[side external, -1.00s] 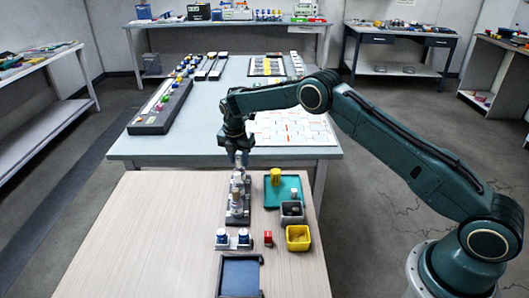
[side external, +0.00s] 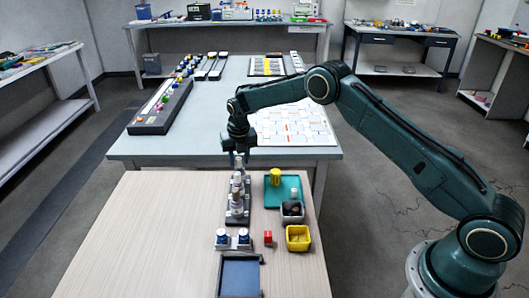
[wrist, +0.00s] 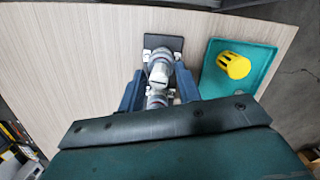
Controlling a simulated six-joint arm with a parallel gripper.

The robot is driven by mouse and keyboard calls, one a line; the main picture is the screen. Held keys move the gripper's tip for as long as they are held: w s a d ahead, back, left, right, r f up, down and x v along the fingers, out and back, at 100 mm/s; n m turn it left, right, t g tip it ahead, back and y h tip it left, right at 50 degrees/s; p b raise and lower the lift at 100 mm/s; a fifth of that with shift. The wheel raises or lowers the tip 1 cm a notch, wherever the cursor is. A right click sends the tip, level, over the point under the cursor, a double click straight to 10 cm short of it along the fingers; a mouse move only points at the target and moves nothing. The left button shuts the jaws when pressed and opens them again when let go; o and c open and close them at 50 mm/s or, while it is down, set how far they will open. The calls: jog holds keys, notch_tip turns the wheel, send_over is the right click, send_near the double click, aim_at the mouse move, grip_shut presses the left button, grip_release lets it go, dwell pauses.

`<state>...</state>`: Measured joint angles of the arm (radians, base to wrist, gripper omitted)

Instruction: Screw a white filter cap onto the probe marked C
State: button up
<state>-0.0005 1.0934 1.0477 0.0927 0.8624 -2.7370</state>
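My gripper (side external: 238,150) points down over the far end of a dark rack (side external: 237,221). In the wrist view my gripper (wrist: 160,92) has its fingers apart, on either side of a grey-white probe end. Clear room shows between fingers and probe, so it looks open. A grey-white probe (side external: 237,203) stands upright in the rack's near part; others behind it partly overlap. The marking C is not readable in any view. Two round blue-and-white pieces (side external: 243,236) sit on a small holder in front of the rack; I cannot tell whether they are filter caps.
A teal tray (side external: 271,201) on the right holds a yellow ribbed piece (side external: 275,177). A blue-lined tray (side external: 240,277) lies in front. The table's left side is bare.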

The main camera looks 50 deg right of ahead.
dwell(0.8)
jog(key=c, duration=0.5)
jog(key=shift+d, duration=0.1)
jog(key=shift+c, duration=0.2)
jog(key=shift+m, duration=0.4)
jog(key=m, duration=0.2)
jog(key=shift+m, duration=0.3)
jog(key=m, duration=0.3)
jog(key=shift+m+g+h, duration=0.3)
jog(key=shift+m+h, duration=0.1)
jog(key=m, duration=0.4)
jog(key=shift+m+g, duration=0.4)
jog(key=m, duration=0.5)
jog(key=shift+g, duration=0.4)
